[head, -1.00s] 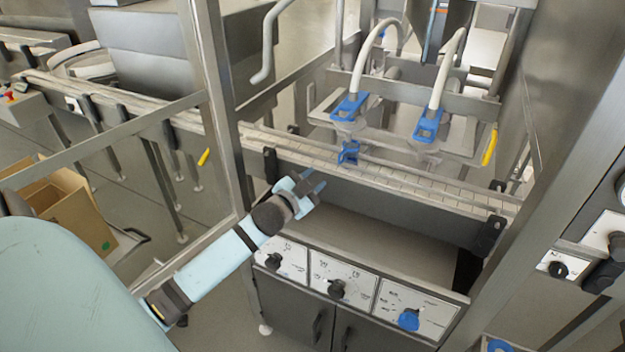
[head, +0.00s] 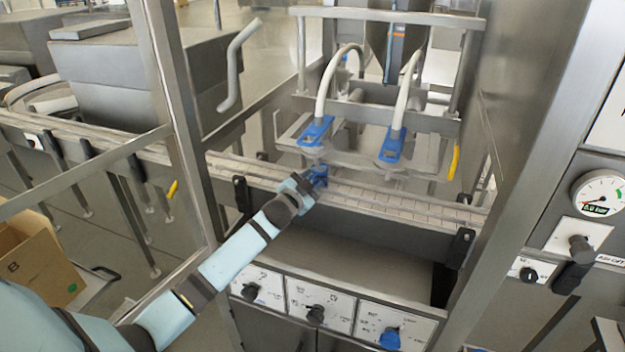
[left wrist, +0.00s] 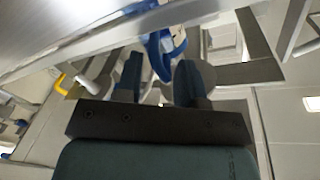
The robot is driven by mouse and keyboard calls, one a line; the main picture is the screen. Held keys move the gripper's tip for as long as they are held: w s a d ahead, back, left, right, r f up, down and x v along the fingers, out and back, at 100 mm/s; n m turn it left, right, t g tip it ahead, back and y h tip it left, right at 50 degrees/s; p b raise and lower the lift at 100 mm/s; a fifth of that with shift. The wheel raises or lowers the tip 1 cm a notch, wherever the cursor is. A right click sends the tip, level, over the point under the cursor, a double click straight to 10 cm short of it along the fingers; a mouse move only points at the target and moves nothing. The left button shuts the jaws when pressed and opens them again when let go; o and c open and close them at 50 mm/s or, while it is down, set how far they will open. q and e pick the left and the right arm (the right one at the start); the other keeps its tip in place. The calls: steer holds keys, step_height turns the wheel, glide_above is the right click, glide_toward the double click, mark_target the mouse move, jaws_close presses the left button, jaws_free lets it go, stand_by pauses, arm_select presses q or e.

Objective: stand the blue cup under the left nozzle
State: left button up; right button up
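The small blue cup (head: 321,174) is at the conveyor, just below and slightly right of the left nozzle (head: 314,158), which hangs under a blue clamp. My left gripper (head: 314,180) reaches in from the lower left and partly hides the cup. In the left wrist view, the gripper's two dark fingers (left wrist: 160,78) stand apart, with the cup (left wrist: 160,52) in or just beyond the gap. I cannot tell whether they touch it. The cup's base and exact alignment with the nozzle are hidden. My right gripper is not in view.
The right nozzle hangs under another blue clamp (head: 392,146). The conveyor (head: 410,207) is clear to the right, with rails along it. A control panel (head: 318,302) with knobs sits below, metal posts stand on both sides, and a yellow handle (head: 453,163) hangs at right.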

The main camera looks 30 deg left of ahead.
arm_select(q)
steer(key=shift+w, duration=0.5)
jaws_close()
steer(key=shift+o, duration=0.9)
jaws_free()
steer(key=shift+a, duration=0.1)
steer(key=s, duration=1.4)
steer(key=shift+d, duration=0.45)
steer(key=shift+w, duration=0.1)
